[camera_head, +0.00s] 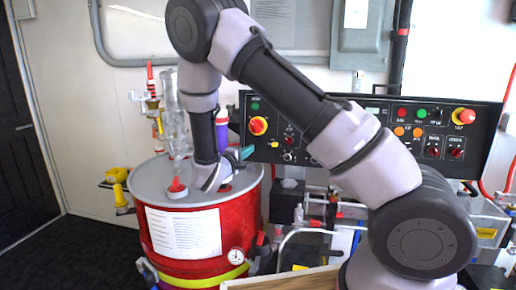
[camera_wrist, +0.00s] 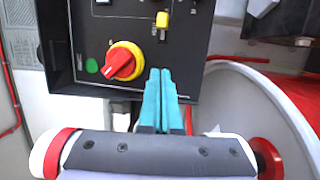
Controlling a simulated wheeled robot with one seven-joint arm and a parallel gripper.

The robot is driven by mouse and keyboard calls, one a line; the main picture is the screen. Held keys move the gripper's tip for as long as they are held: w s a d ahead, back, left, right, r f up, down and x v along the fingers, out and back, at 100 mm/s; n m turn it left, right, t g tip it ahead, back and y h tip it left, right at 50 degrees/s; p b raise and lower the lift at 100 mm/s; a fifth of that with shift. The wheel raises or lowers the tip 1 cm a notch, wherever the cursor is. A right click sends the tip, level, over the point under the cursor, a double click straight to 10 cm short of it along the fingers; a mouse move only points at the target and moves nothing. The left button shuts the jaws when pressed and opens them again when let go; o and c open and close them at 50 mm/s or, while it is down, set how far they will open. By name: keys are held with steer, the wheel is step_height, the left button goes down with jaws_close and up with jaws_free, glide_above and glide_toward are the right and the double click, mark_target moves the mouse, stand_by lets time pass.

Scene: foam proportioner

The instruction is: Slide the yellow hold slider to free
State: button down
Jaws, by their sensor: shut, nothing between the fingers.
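The yellow hold slider (camera_wrist: 162,20) is a small yellow cap on the black control panel (camera_wrist: 200,50), with a short slot and pale markings beside it in the wrist view. In the head view the slider (camera_head: 274,144) is a small yellow spot at the panel's lower left. My gripper (camera_wrist: 165,72) has teal fingers pressed together, empty, pointing at the panel. The tips appear below the slider in the wrist view, apart from it. In the head view my gripper (camera_head: 246,152) is left of the slider. The slider's label is too small to read.
A red rotary knob on a yellow base (camera_wrist: 123,62) is left of the fingertips, with a green button (camera_wrist: 91,66) beside it. A red drum (camera_head: 245,215) stands under my wrist, with a red-capped fitting (camera_head: 177,187) on its lid. Pipes and valves crowd below the panel.

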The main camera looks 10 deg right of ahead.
steer(key=shift+v, duration=2.4)
steer(key=s+d+r+m+g+y, duration=0.1)
steer(key=s+d+r+m+g, duration=0.4)
steer(key=d, duration=0.4)
steer(key=s+d+r+m+g+y, duration=0.1)
steer(key=s+d+r+m+g, duration=0.35)
steer(key=s+d+g, duration=0.45)
steer(key=s+a+r+m+t+y, duration=0.2)
steer(key=s+r+m+t+y, duration=0.3)
steer(key=s+r+y, duration=0.5)
step_height(320, 180, up, 3)
steer(key=shift+s+a+f+t+y, duration=0.15)
steer(key=shift+s+t+y, duration=0.25)
steer(key=shift+s+t, duration=0.45)
steer(key=shift+w, duration=0.1)
